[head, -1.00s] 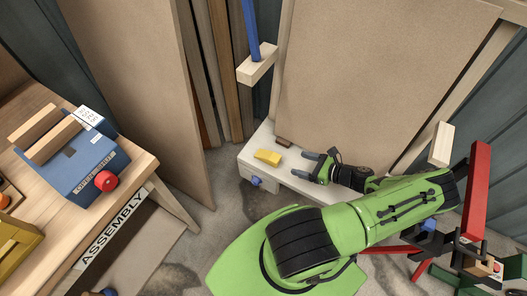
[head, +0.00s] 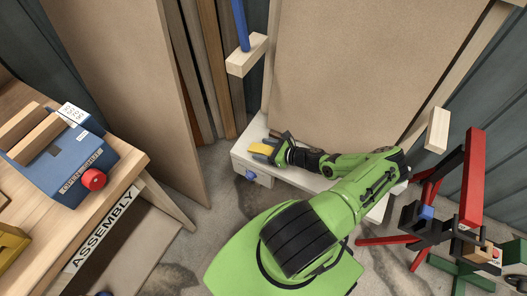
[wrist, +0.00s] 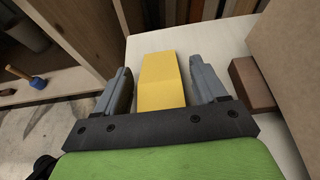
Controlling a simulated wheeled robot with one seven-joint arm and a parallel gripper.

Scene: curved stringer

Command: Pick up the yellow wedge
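The yellow wedge (wrist: 161,82) lies on the white bench top (wrist: 209,47) in the wrist view. It sits between the two grey fingers of my gripper (wrist: 161,80), with a visible gap on each side. My gripper is open and low around the wedge. In the head view the wedge (head: 261,149) shows only partly, at the left end of the bench, and my gripper (head: 266,151) covers some of it.
A brown block (wrist: 252,84) lies just right of the right finger, against a large tan panel (head: 345,75). A wooden table (head: 152,162) with a blue box (head: 65,165) stands at the left. A red-and-black stand (head: 440,195) is at the right.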

